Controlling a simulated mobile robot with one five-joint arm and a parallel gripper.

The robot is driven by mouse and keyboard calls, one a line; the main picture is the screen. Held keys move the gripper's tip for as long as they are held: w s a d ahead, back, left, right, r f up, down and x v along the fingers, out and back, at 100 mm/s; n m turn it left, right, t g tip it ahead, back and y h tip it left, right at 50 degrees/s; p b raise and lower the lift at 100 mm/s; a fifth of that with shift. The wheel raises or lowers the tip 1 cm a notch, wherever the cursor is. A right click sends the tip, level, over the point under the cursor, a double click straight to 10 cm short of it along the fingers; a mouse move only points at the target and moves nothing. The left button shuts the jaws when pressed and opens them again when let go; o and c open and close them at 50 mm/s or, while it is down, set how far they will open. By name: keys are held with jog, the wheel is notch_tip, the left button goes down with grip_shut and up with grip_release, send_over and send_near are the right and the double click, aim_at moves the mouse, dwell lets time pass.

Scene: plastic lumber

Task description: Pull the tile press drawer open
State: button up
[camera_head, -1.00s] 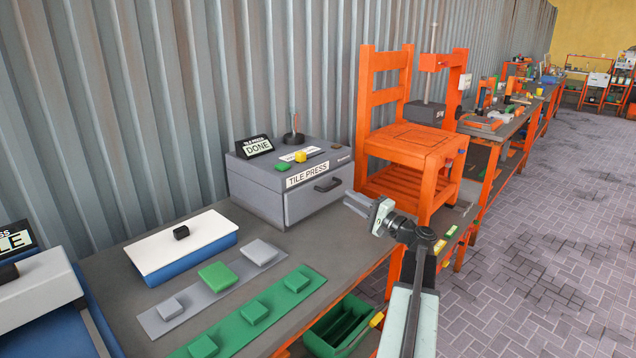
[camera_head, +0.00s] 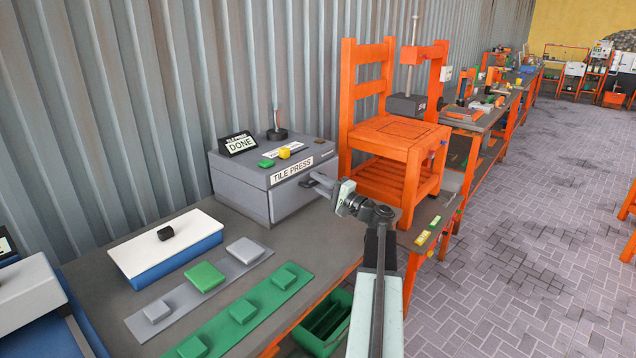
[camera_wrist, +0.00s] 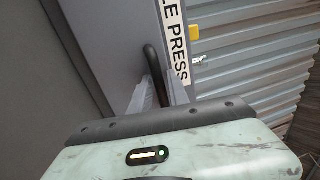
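The tile press (camera_head: 240,185) is a grey box labelled TILE PRESS, standing on the bench against the corrugated wall. Its drawer front (camera_head: 290,203) looks flush with the body, so the drawer appears closed. In the wrist view, the dark bar handle (camera_wrist: 152,68) lies between the two grey fingers of my gripper (camera_wrist: 160,88).
A DONE sign (camera_head: 240,144) and buttons sit on the press. A white-lidded blue box (camera_head: 165,245) and strips with green and grey tiles lie in front on the bench. An orange chair (camera_head: 395,145) stands close right. A green bin (camera_head: 325,322) is below the bench edge.

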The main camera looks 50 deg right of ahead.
grip_shut()
dwell(1.3)
